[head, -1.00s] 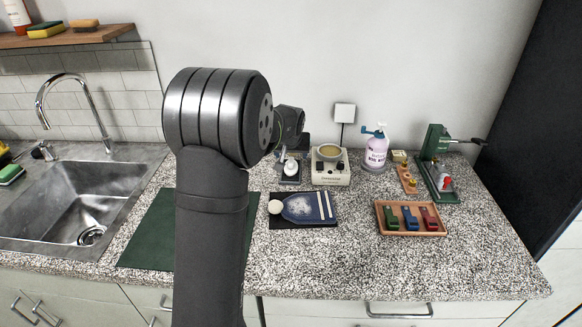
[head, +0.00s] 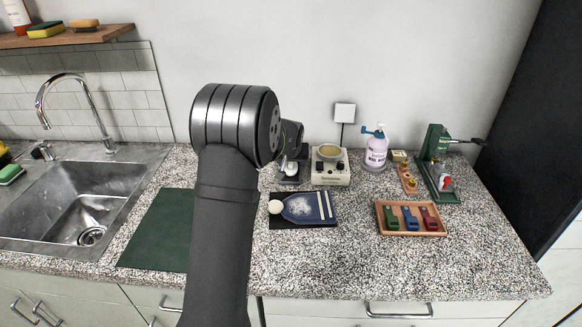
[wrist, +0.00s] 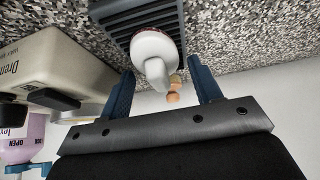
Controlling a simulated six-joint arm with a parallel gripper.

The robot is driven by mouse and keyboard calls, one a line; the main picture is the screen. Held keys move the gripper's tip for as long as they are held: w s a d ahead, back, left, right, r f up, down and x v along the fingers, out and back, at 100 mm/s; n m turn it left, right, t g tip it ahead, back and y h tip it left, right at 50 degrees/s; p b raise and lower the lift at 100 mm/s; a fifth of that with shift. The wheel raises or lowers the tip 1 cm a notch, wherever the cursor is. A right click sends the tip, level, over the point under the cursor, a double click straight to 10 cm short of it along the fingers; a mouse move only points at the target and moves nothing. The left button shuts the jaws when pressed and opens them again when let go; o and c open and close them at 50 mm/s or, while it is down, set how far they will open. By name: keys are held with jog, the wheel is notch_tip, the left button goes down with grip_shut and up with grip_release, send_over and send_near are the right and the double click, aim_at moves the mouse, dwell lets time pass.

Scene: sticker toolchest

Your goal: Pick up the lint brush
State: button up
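A white, round-topped object with a pale knob (wrist: 152,52), which I take to be the lint brush, sits on a dark ribbed stand (wrist: 125,15) in the wrist view. In the head view its white top (head: 291,167) shows at the back of the counter, partly hidden by my wrist. My gripper (wrist: 160,68) is open, with one blue finger on each side of the knob. The fingers look apart from it; their depth relative to it is hard to tell. In the head view my arm hides the fingers.
A beige machine (head: 331,178) stands close to the right of the stand, with a lilac pump bottle (head: 376,154) beyond. In front are a blue panel (head: 306,207), a wooden tray (head: 410,232) and a green mat (head: 165,240). A green press (head: 436,165) stands far right.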

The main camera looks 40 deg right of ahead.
jog(key=c, duration=0.8)
jog(key=shift+o, duration=0.2)
jog(key=shift+r, duration=0.15)
jog(key=shift+r, duration=0.6)
notch_tip(320, 180, up, 3)
jog(key=shift+f, duration=0.1)
jog(key=s+d+r, duration=0.2)
jog(key=s+r, duration=0.4)
jog(key=s, duration=0.5)
jog(key=shift+s+r, duration=0.25)
jog(key=shift+r, duration=0.15)
